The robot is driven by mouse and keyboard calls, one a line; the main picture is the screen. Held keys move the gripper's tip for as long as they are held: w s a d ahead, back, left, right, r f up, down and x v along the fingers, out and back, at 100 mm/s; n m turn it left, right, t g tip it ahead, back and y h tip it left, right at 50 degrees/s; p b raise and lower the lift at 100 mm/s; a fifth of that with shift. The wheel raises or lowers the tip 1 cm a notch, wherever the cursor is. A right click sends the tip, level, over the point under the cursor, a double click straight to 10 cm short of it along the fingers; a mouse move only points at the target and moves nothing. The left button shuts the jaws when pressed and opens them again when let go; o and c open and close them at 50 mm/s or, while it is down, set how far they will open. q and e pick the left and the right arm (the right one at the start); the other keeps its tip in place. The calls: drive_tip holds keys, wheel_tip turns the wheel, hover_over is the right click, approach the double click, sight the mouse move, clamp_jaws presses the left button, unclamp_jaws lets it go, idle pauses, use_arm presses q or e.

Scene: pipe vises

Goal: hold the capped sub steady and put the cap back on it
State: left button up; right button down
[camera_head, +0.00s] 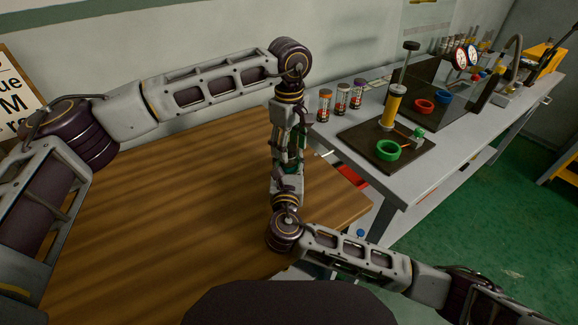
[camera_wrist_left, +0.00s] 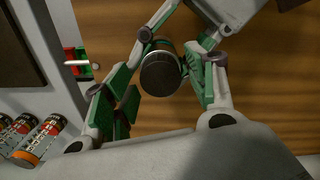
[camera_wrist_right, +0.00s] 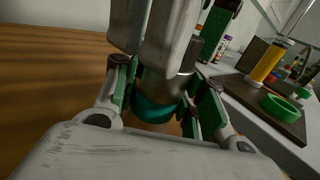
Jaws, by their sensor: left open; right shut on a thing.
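My left gripper (camera_head: 287,146) comes down from above, over the table. Its open fingers (camera_wrist_left: 160,78) stand either side of a dark round knurled end (camera_wrist_left: 163,74) in the left wrist view. My right gripper (camera_head: 289,176) comes up from the near side and meets it. In the right wrist view it is shut on the sub, a grey metal cylinder with a teal band (camera_wrist_right: 157,109). The left fingers hide much of its upper part. I cannot tell whether the knurled end is the cap or the sub's own top, nor whether the left pads touch it.
The wooden table (camera_head: 150,215) is bare around the grippers. Right of it a grey bench (camera_head: 420,190) carries a dark board (camera_head: 360,147) with a yellow cylinder (camera_head: 394,104) and a green ring (camera_head: 388,150).

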use_arm(q)
drive_tip(key=shift+r, duration=0.15)
drive_tip(key=shift+r, duration=2.1)
drive_tip(key=shift+c, duration=0.3)
